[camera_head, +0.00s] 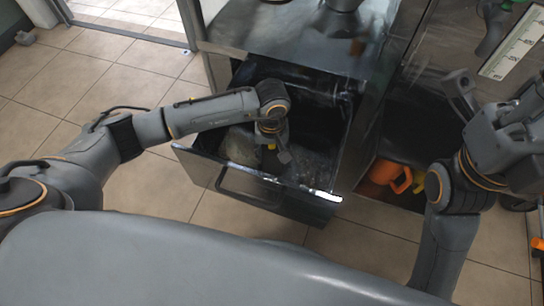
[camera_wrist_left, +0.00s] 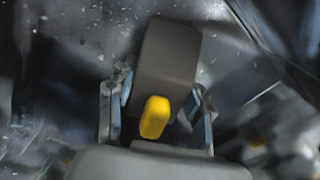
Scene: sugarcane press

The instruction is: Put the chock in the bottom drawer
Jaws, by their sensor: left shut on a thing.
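The chock is a dark grey block with a yellow part; it shows large in the left wrist view (camera_wrist_left: 170,55). My left gripper (camera_wrist_left: 155,112) is shut on it, with a finger on each side of the yellow part. In the head view the left gripper (camera_head: 270,138) reaches down into an open drawer (camera_head: 205,167), and a small part of the chock (camera_head: 284,157) shows below it. Whether the chock touches the drawer floor is unclear. My right gripper (camera_head: 497,92) is raised at the right, open and empty, away from the drawer.
A metal cabinet top (camera_head: 270,30) stands behind the drawer. An orange container (camera_head: 388,175) sits in a dark low space right of the drawer. The drawer's front has a handle (camera_head: 250,186). Tiled floor (camera_head: 60,95) is clear at the left.

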